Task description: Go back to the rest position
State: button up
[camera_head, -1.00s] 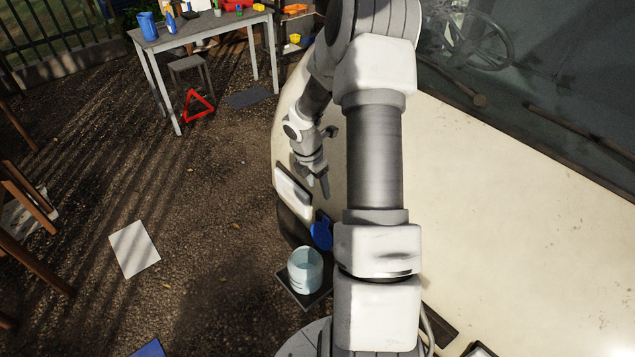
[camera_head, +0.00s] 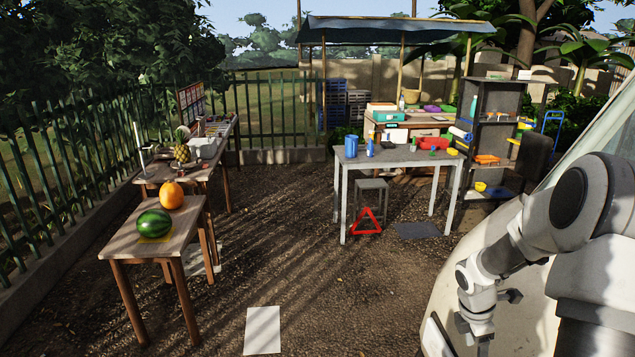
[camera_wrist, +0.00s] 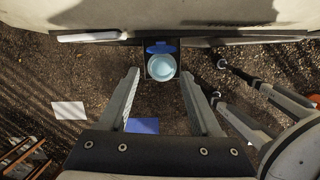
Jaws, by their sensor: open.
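My gripper (camera_wrist: 159,76) is open and empty in the wrist view, its two grey fingers spread apart and pointing down toward the ground. In the head view my arm is folded at the lower right, with my gripper (camera_head: 476,336) hanging down beside the pale vehicle body (camera_head: 440,310). Beyond the fingertips in the wrist view is a light-blue round container (camera_wrist: 161,67) on a dark holder. A blue piece (camera_wrist: 161,48) is next to it.
A wooden table (camera_head: 185,225) holds a watermelon (camera_head: 155,223) and an orange melon (camera_head: 172,195). A grey table (camera_head: 400,157) stands farther back, with a stool and red triangle (camera_head: 367,220) near it. A white sheet (camera_head: 262,330) lies on the ground.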

jog(key=s+a+r+m+t, duration=0.1)
jog(key=s+a+r+m, duration=0.25)
jog(key=a+r, duration=0.35)
jog(key=s+a+r+m+t, duration=0.1)
jog(key=s+a+r+m, duration=0.3)
jog(key=r, duration=0.6)
jog(key=s+a+r+m+t+y, duration=0.1)
jog(key=s+a+r+m, duration=0.2)
jog(key=s+a+m, duration=0.2)
jog(key=s+a+r+m+t+y+b, duration=0.1)
jog(key=s+a+r+m+t, duration=0.1)
jog(key=s+a+m, duration=0.3)
jog(key=shift+s+a+r+y, duration=0.4)
jog(key=shift+s+a+r, duration=0.5)
jog(key=shift+s, duration=0.3)
jog(key=shift+d, duration=0.2)
